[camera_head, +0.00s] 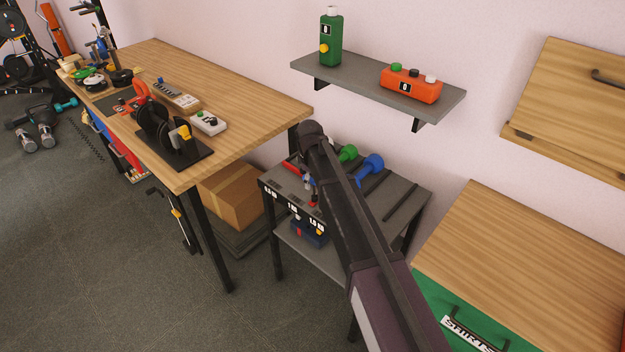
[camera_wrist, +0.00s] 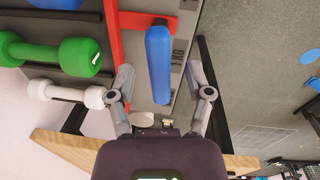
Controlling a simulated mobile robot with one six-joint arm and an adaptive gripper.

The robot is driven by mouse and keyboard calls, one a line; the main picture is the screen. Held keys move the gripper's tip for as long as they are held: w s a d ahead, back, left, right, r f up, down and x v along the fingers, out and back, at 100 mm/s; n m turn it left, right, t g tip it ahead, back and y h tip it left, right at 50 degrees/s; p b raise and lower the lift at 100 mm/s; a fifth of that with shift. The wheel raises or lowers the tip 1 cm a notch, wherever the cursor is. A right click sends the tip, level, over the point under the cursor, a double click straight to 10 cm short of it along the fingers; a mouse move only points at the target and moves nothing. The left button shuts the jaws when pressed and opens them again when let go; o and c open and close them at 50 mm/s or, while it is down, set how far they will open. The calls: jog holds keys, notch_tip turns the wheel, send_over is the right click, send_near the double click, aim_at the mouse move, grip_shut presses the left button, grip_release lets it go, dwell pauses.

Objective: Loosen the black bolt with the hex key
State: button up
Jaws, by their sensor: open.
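In the wrist view my gripper (camera_wrist: 160,76) is open, with its two fingers on either side of a long blue handle (camera_wrist: 159,62). The handle lies between the fingers, and I cannot tell whether they touch it. A red bar (camera_wrist: 114,35) runs beside it and bends across near its far end. I cannot tell whether the blue handle belongs to the hex key. No hex key or black bolt can be clearly made out in either view. In the head view my arm hides much of the small grey rack and most of my gripper.
The grey rack (camera_head: 400,190) also holds a green dumbbell (camera_wrist: 60,52), a white dumbbell (camera_wrist: 66,92) and a blue dumbbell (camera_head: 369,170). A wooden workbench (camera_head: 235,95) with tools stands left. A wall shelf (camera_head: 345,78) is above. A green cabinet (camera_head: 455,312) stands right.

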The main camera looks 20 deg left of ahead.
jog(key=shift+f+b, duration=0.3)
jog(key=shift+f, duration=0.15)
grip_shut()
dwell(0.3)
